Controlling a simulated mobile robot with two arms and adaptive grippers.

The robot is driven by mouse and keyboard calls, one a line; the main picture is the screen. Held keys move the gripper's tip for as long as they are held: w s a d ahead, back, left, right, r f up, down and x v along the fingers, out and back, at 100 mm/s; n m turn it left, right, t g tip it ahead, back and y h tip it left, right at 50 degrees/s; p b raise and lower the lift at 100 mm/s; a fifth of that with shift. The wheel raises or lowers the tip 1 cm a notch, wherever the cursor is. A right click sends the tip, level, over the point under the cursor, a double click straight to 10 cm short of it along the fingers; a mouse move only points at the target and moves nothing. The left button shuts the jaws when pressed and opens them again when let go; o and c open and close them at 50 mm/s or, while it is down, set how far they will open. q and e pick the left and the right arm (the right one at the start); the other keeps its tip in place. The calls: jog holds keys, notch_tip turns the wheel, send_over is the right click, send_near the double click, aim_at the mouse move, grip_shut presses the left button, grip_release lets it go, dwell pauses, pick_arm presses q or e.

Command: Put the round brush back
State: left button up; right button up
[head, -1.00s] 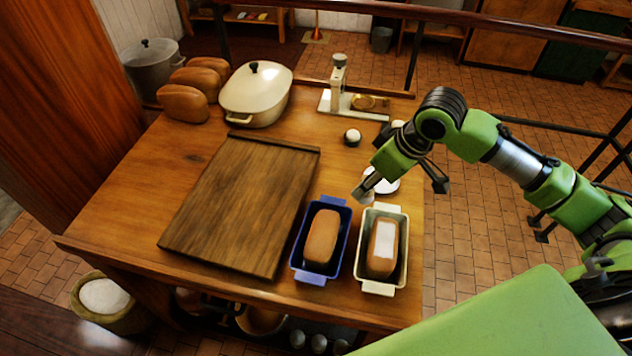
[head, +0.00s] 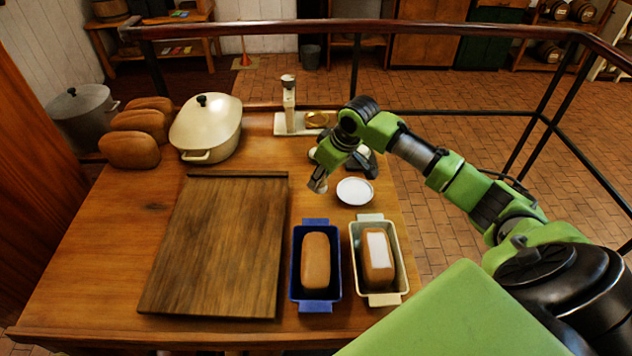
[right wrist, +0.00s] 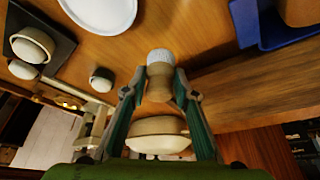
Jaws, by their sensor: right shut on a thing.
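My right gripper (head: 317,184) is shut on the round brush (right wrist: 160,72), which shows in the right wrist view with a pale speckled end and a tan body between the fingertips (right wrist: 159,90). In the head view the brush is a small pale tip at the gripper (head: 319,188), held over the table left of the white saucer (head: 355,191). Whether it touches the table I cannot tell. My left gripper is not in view.
A cutting board (head: 215,240), a blue tin (head: 295,275) and a cream tin (head: 401,270) with loaves stand nearer. A cream casserole (head: 208,125), a scale (head: 289,110) and loaves (head: 130,150) are farther back. A dark slab (right wrist: 45,30) holds round pieces beside a small round piece (right wrist: 101,78).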

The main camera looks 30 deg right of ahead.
jog(key=shift+w+d+f, duration=0.2)
jog(key=shift+w+f, duration=0.65)
jog(key=shift+f, duration=0.1)
jog(key=shift+w+d+f, duration=0.1)
jog(key=shift+w+f, duration=0.2)
jog(key=shift+f, duration=0.15)
notch_tip(320, 180, down, 3)
jog(key=shift+w+f+p, duration=0.1)
jog(key=shift+f+p, duration=0.05)
jog(key=shift+p, duration=0.3)
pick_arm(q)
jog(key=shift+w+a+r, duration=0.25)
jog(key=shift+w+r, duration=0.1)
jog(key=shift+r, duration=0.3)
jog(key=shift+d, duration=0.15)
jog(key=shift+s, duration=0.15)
pick_arm(e)
jog(key=o, duration=1)
jog(key=shift+f, duration=0.15)
jog(key=shift+c, duration=0.2)
